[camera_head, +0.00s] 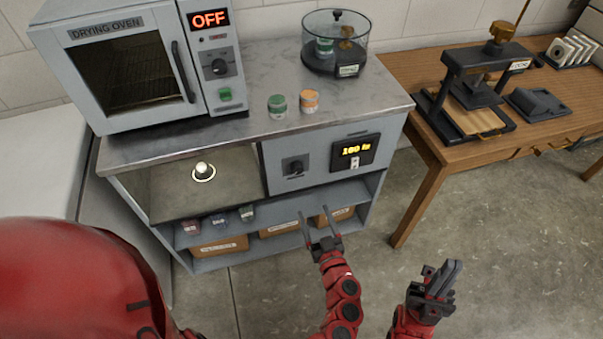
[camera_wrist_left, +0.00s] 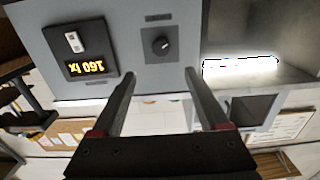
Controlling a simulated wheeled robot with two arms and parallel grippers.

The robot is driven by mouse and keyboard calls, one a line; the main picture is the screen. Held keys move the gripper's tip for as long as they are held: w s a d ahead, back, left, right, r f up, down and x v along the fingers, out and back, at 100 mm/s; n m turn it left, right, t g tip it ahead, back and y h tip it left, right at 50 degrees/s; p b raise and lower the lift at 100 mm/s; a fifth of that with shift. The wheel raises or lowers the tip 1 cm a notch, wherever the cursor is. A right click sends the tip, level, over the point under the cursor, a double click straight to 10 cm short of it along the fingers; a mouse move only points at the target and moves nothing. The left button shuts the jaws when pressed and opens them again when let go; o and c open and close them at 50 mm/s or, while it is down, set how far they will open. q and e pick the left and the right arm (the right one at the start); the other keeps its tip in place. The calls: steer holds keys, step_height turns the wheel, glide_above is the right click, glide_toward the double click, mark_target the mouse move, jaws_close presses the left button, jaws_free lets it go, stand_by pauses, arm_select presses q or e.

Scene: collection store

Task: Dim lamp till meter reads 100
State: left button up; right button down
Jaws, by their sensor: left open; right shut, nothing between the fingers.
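The lamp's light shows as a small glowing spot (camera_head: 203,171) in the cabinet's open bay; in the left wrist view a bright white strip (camera_wrist_left: 240,66) glows there. The dark dimmer knob (camera_head: 296,167) sits on the grey panel right of the bay, and in the left wrist view (camera_wrist_left: 162,45). The meter (camera_head: 356,152) shows yellow digits; in the left wrist view (camera_wrist_left: 92,66) they appear upside down and read about 160 lx. My left gripper (camera_head: 318,213) is open and empty, in front of and below the knob, not touching it. My right gripper (camera_head: 438,283) is shut and empty, away from the cabinet.
A drying oven (camera_head: 140,65) reading OFF, green (camera_head: 277,106) and orange-lidded (camera_head: 309,101) jars and a glass desiccator (camera_head: 336,45) stand on the cabinet top. Shelves below hold jars and boxes. A wooden table (camera_head: 430,150) with a press stands right. The floor between is clear.

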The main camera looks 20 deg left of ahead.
mark_target(298, 172)
arm_select(q)
steer(key=x, duration=1.5)
steer(key=shift+a, duration=0.15)
jaws_close()
